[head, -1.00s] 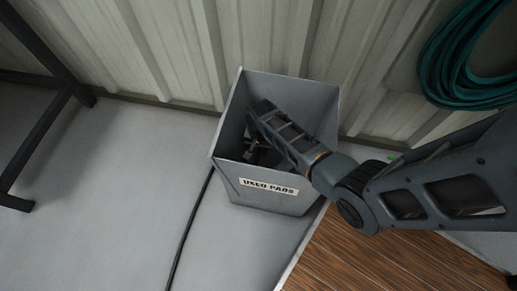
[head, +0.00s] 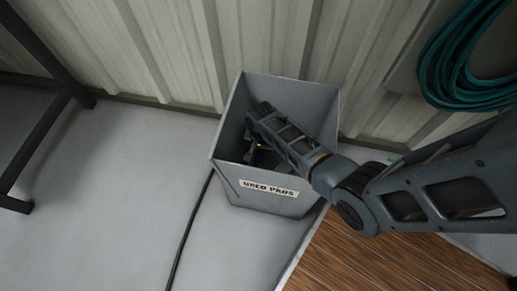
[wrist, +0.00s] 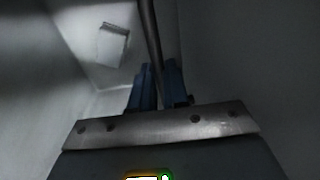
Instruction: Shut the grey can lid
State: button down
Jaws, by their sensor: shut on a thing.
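The grey can (head: 232,178), labelled "USED PADS", stands on the floor against the wall. Its top is open. A grey panel (head: 300,95) rises at its back; I cannot tell whether this is the raised lid or the back inner wall. My gripper (head: 254,150) reaches down inside the can, partly hidden by my wrist. In the wrist view, the blue fingers of my gripper (wrist: 160,68) are close together on a thin dark rod (wrist: 150,25), which runs up out of that view. What the rod belongs to is not clear.
A pale square piece (wrist: 112,45) shows at upper left in the wrist view. A black cable (head: 188,222) lies on the floor left of the can. Wooden boards (head: 350,255) lie at front right. A green hose (head: 445,70) hangs at right. The floor at left is mostly clear.

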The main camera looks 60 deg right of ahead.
jog(key=s+d+r+g+h+p, duration=0.1)
jog(key=s+d+r+g+p, duration=0.1)
jog(key=s+r+g+p, duration=0.3)
jog(key=s+d+r+g+h+p, duration=0.2)
jog(key=s+d+r+p, duration=0.1)
jog(key=s+r+p, duration=0.4)
notch_tip(320, 180, up, 13)
jog(key=s+p, duration=0.1)
jog(key=p, duration=1.2)
jog(key=shift+s+d+p, duration=0.3)
jog(key=shift+s+d, duration=0.1)
jog(key=c, duration=1.7)
grip_release()
jog(key=shift+f, duration=0.25)
jog(key=shift+c, duration=0.2)
jog(key=o, duration=0.6)
jog(key=shift+s, duration=0.15)
